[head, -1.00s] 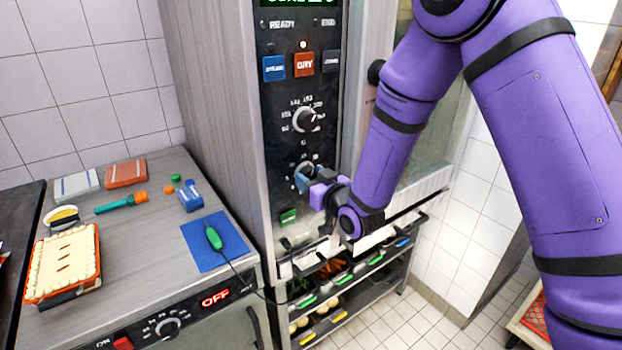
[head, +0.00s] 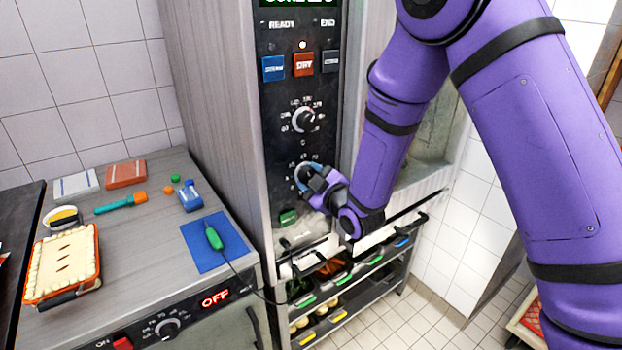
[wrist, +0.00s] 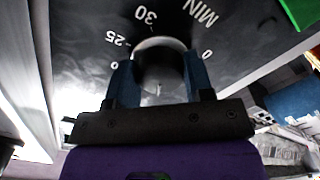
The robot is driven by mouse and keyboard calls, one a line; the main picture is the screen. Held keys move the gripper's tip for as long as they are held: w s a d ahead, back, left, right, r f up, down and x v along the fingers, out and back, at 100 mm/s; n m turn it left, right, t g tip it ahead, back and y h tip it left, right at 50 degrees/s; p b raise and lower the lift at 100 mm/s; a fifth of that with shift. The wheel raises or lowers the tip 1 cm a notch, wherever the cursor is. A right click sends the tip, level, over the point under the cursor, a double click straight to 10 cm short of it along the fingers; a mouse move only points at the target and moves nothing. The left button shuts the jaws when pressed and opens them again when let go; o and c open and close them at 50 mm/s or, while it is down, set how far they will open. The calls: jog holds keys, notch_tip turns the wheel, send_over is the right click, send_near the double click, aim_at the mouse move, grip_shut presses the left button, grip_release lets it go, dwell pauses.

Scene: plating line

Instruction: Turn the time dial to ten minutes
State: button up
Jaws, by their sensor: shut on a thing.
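The time dial (head: 302,170) is the lower round knob on the oven's black control panel, in the head view. In the wrist view the dial (wrist: 158,62) sits between two blue fingers, with "MIN", "30" and "25" printed around it. My gripper (head: 309,178) is at the dial and shut on it, one finger on each side. The fingers also show in the wrist view (wrist: 160,78). A light mark shows on the dial's face near the gripper's palm. My gripper hides part of the scale, so the exact setting cannot be read.
The temperature dial (head: 303,119) is just above, and a green button (head: 288,217) is just below. Blue, red and dark buttons sit higher on the panel. A counter (head: 150,235) with a pie (head: 65,262) and a blue mat (head: 217,252) stands at left.

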jog(key=shift+n, duration=2)
jog(key=o, duration=0.9)
jog(key=shift+s, duration=0.1)
jog(key=v, duration=1)
jog(key=shift+s+d, duration=0.25)
jog(key=shift+d, duration=0.05)
